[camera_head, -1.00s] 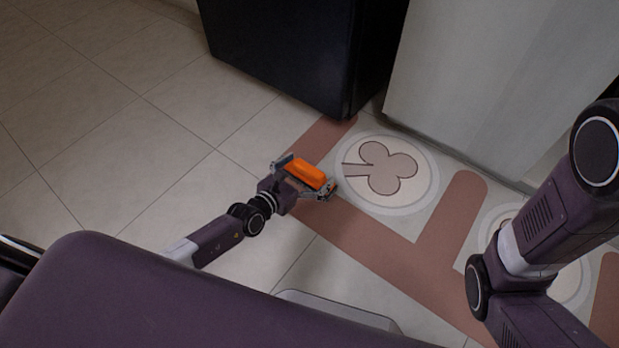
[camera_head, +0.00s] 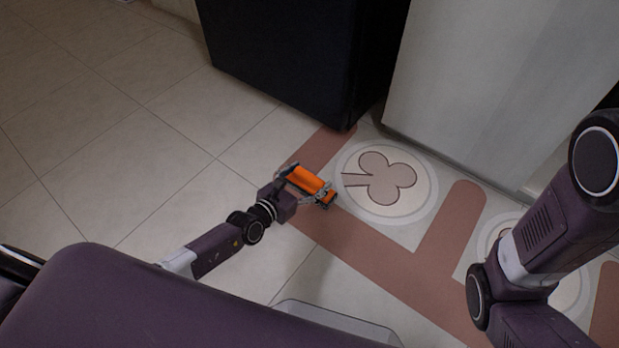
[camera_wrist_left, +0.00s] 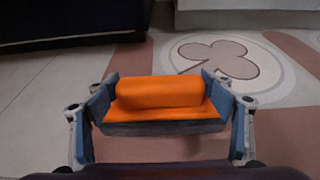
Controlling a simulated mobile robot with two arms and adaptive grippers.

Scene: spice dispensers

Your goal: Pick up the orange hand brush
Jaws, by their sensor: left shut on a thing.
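The orange hand brush (camera_head: 309,179) is between the fingers of my left gripper (camera_head: 307,187), low over the tiled floor. In the left wrist view the brush (camera_wrist_left: 160,95) lies crosswise, its orange block on a wider orange base with a dark lower edge. My left gripper (camera_wrist_left: 163,100) is shut on it, with a blue-grey finger pad against each end. Whether the brush touches the floor is hard to tell. My right arm shows at the right of the head view, but its gripper is out of view.
A black cabinet (camera_head: 290,60) and a pale grey cabinet (camera_head: 480,90) stand beyond the brush. The floor has a reddish-brown pattern and a round clover emblem (camera_head: 390,180) to the right. Open tiles (camera_head: 110,150) lie to the left.

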